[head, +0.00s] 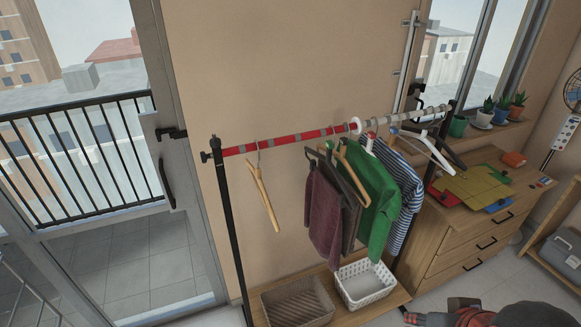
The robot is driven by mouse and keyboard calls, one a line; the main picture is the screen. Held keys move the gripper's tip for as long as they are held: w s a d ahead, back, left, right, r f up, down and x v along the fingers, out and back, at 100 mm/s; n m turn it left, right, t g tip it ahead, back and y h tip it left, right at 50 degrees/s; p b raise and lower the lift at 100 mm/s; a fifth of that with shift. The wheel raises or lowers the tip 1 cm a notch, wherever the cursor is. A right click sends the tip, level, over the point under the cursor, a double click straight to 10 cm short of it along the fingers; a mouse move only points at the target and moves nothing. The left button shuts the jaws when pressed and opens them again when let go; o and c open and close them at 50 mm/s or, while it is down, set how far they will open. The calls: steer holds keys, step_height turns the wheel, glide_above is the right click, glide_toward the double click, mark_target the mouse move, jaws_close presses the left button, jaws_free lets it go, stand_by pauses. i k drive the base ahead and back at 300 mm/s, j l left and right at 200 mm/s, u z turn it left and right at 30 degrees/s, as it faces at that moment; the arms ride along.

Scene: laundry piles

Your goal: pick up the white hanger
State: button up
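An empty white hanger (443,160) hangs from the right part of the clothes rail (305,135), to the right of a blue-and-white striped shirt (405,182). A dark hanger (450,153) hangs close beside or behind it. Another small white piece (369,142), maybe a hanger top, shows above the green shirt (368,195); the rest of it is hidden.
An empty wooden hanger (264,198) hangs at the rail's left. A maroon garment (323,212) hangs mid-rail. A brown basket (297,302) and white basket (365,285) sit on the low shelf. A dresser (465,235) stands right.

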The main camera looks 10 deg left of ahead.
mark_target(422, 137)
steer(key=z, duration=2.9)
steer(key=u, duration=2.9)
steer(key=i+l+u, duration=0.4)
steer(key=l+u, duration=0.2)
steer(key=i+l+u, duration=0.15)
steer(key=l+u, duration=0.15)
steer(key=l, duration=0.2)
